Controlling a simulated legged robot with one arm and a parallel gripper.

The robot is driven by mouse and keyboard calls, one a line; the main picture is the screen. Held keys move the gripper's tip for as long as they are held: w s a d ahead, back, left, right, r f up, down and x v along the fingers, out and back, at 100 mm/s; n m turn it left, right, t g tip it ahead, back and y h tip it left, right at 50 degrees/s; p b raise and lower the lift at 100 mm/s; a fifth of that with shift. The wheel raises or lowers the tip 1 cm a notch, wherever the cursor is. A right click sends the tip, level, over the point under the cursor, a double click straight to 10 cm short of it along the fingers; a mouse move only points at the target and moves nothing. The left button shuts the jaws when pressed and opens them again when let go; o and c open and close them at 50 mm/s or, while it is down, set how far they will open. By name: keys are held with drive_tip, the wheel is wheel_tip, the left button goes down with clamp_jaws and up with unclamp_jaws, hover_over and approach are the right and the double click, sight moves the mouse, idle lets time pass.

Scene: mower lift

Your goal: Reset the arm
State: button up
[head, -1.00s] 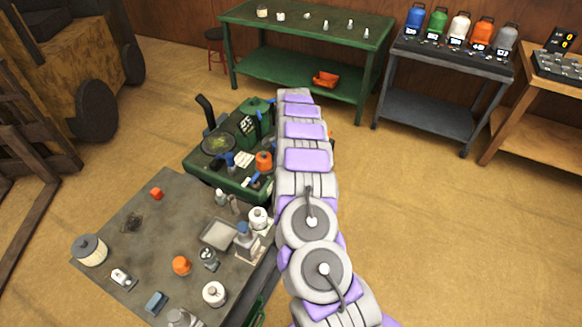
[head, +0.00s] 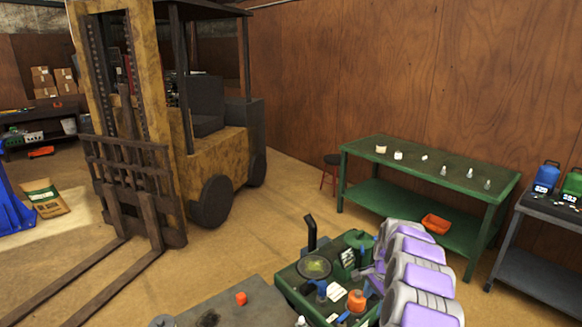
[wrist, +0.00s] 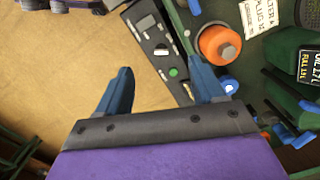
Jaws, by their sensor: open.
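My gripper (wrist: 160,90) shows in the wrist view with its two blue fingers spread apart and nothing between them. It is above the edge of the green mower (head: 330,290), over open floor on one side. Past the fingertips lies a dark panel (wrist: 160,45) with a green button. An orange cap (wrist: 218,45) is beside the right finger. In the head view my purple and grey arm reaches along the right side of the mower, and the gripper itself is hidden there.
A grey worktable (head: 240,305) with a small red block (head: 241,298) adjoins the mower. A yellow forklift (head: 200,150) stands at left with forks along the floor. A green bench (head: 430,165) stands at the back right.

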drive_tip(key=s+a+r+n+b, duration=0.1)
drive_tip(key=s+a+r+n, duration=0.3)
drive_tip(key=s+a+r, duration=0.5)
drive_tip(key=s+a+r+n, duration=0.4)
drive_tip(key=s+r, duration=0.3)
drive_tip(key=s, duration=0.3)
drive_tip(key=s+a+r+n, duration=0.1)
drive_tip(key=s, duration=0.6)
drive_tip(key=s+r+n+g, duration=0.1)
drive_tip(key=s+n, duration=0.1)
drive_tip(key=s, duration=0.5)
drive_tip(key=shift+s+a+r+n+b, duration=0.25)
drive_tip(key=shift+a+r+n+b, duration=0.05)
drive_tip(key=shift+a, duration=0.1)
drive_tip(key=s+n, duration=0.1)
drive_tip(key=s, duration=0.4)
drive_tip(key=s+f, duration=0.1)
drive_tip(key=s, duration=0.4)
drive_tip(key=s+d+f+n+h, duration=0.1)
drive_tip(key=s, duration=0.4)
drive_tip(key=shift+s+f+n+g, duration=0.15)
drive_tip(key=shift+n+g, duration=0.15)
drive_tip(key=shift+g, duration=0.1)
drive_tip(key=shift+c, duration=0.2)
